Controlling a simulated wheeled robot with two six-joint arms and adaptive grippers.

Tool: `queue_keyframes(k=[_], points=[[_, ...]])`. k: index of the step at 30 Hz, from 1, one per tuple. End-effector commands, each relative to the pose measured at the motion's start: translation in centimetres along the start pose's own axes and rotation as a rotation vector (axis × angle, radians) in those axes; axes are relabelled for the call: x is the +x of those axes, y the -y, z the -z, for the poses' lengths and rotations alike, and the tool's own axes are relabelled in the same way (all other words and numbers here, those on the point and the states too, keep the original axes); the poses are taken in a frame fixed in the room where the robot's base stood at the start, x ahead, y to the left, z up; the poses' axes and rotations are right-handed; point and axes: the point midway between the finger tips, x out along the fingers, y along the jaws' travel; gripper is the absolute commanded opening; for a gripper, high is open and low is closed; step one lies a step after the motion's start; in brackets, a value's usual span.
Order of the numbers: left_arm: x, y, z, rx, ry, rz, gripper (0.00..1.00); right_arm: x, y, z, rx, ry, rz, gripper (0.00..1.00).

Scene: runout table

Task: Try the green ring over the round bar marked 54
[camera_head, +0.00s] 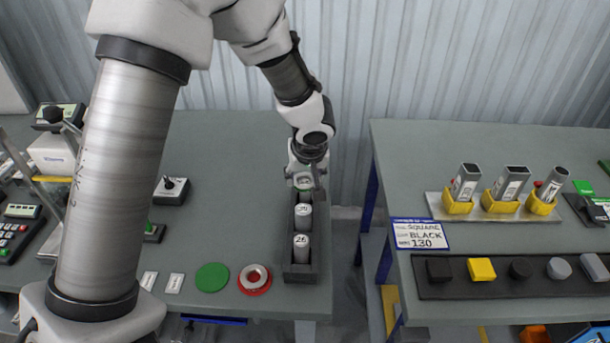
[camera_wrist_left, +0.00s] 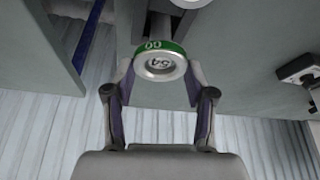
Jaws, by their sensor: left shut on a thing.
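The green ring (camera_wrist_left: 153,47) shows in the left wrist view as a pale ring with a green outer band. The end of the round bar marked 54 (camera_wrist_left: 160,63) shows within its outline. I cannot tell whether the ring is around the bar's top or just above it. My left gripper (camera_wrist_left: 155,77) is shut on the ring, one finger on each side. In the head view the left gripper (camera_head: 305,178) is over the far end of the dark bar rack (camera_head: 301,273), and the ring (camera_head: 304,184) shows only partly. My right gripper is not in view.
A bar marked 26 (camera_head: 301,247) and another bar (camera_head: 303,215) stand nearer in the rack. A green disc (camera_head: 212,277) and a red-banded ring (camera_head: 254,280) lie to the left. A gap separates the second table (camera_head: 490,150) on the right.

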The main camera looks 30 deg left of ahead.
Motion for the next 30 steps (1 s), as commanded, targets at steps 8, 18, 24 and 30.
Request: queue_keyframes(k=[8, 18, 24, 30], points=[[0.0, 0.0, 0.0, 0.0, -0.001, 0.0, 0.15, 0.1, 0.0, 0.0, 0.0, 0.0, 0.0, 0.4], [0.1, 0.0, 0.0, 0.0, 0.0, 0.0, 0.84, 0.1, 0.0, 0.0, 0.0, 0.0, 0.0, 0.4], [-0.9, 0.0, 0.0, 0.0, -0.002, 0.0, 0.84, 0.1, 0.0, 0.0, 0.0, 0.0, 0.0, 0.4], [-5.3, -0.1, 0.1, -0.001, -0.006, -0.001, 0.84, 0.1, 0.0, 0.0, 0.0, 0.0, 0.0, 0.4]])
